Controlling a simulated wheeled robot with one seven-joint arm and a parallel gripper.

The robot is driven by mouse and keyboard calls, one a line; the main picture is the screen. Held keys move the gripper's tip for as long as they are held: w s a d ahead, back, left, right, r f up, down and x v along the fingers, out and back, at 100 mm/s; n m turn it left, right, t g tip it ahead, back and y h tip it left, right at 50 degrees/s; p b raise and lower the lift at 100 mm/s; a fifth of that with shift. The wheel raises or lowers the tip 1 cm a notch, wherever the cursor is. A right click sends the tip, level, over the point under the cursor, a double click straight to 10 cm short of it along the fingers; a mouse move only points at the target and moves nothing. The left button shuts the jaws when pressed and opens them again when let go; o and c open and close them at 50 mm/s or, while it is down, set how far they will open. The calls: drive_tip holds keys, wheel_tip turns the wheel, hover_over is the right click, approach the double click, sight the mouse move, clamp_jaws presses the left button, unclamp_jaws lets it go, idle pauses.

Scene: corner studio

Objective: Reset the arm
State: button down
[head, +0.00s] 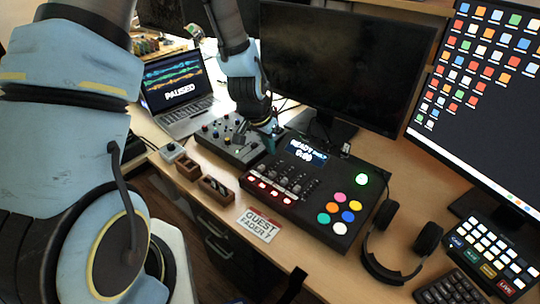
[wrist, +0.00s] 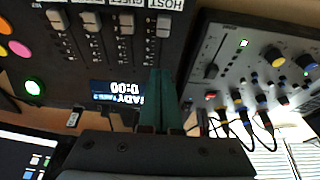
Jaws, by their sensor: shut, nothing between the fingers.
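My gripper (head: 270,142) is shut and empty. In the head view it hangs over the gap between the black mixer console (head: 300,215) and the smaller grey audio unit (head: 235,150). In the wrist view its teal fingers (wrist: 162,85) lie together next to the console's right-hand fader, beside the label HOST. The console's screen (head: 306,152) reads READY and 0:00, and a round green button (head: 361,179) is lit. I cannot tell whether the fingertips touch the console.
A laptop (head: 178,100) showing PAUSED stands behind. A dark monitor (head: 335,65) and a lit monitor (head: 485,90) stand at the back and right. Headphones (head: 398,240), a GUEST FADER 7 card (head: 258,226), small wooden boxes (head: 216,188) and a button panel (head: 492,250) lie around the console.

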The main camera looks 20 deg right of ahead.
drive_tip(key=b+v, duration=0.1)
drive_tip(key=v, duration=0.6)
drive_tip(key=s+a+r+n+y, duration=0.1)
drive_tip(key=a+r+n, duration=0.1)
drive_tip(key=a, duration=0.7)
drive_tip(key=s+a+r+n+y, duration=0.1)
drive_tip(key=a+r+n, duration=0.1)
drive_tip(key=a+n, duration=0.3)
drive_tip(key=a+r+n+y, duration=0.1)
drive_tip(key=a+n, duration=0.3)
drive_tip(key=a, duration=0.9)
drive_tip(key=shift+s+r, duration=0.4)
drive_tip(key=shift+r, duration=0.45)
idle(3.8)
